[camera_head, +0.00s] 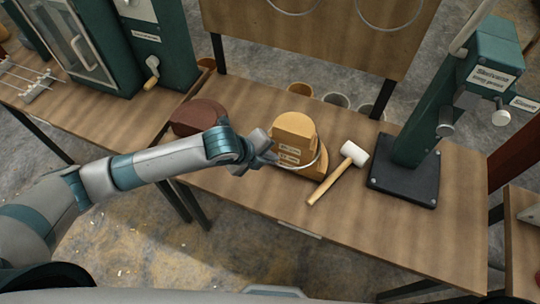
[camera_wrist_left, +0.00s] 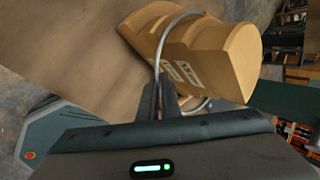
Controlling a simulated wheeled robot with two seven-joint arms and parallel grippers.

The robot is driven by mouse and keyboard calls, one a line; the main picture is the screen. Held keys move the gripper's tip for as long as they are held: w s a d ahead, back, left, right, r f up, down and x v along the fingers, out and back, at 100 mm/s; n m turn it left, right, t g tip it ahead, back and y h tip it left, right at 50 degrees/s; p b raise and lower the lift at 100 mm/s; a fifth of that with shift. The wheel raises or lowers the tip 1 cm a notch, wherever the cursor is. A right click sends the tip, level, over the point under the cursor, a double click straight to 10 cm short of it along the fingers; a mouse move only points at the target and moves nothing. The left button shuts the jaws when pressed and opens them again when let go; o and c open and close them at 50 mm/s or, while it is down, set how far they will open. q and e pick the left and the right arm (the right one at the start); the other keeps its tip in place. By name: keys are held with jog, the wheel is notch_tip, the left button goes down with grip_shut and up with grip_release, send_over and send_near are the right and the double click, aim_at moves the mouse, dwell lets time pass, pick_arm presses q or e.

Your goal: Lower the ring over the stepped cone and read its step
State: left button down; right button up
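The stepped cone (camera_head: 294,130) is a pale wooden block with small white labels on its steps, standing on the middle bench. It also shows in the left wrist view (camera_wrist_left: 225,62). A thin grey metal ring (camera_head: 322,157) loops around the cone; in the left wrist view the ring (camera_wrist_left: 158,50) passes across the cone's side. My left gripper (camera_head: 272,157) is beside the cone's left side. In the left wrist view its fingers (camera_wrist_left: 160,98) are close together on the ring. I cannot tell whether the ring rests on a step. The label text is unreadable. My right gripper is not in view.
A white-headed mallet (camera_head: 340,170) lies right of the cone. A green stand (camera_head: 428,110) on a black base is farther right. A reddish-brown round piece (camera_head: 198,115) sits left. Two rings hang on the board (camera_head: 320,40) behind. The bench front right is clear.

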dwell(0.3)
pick_arm(q)
jog(key=shift+f, duration=0.25)
jog(key=shift+f+b, duration=0.35)
jog(key=shift+f, duration=0.45)
jog(key=c, duration=2)
grip_release()
jog(key=o, duration=0.6)
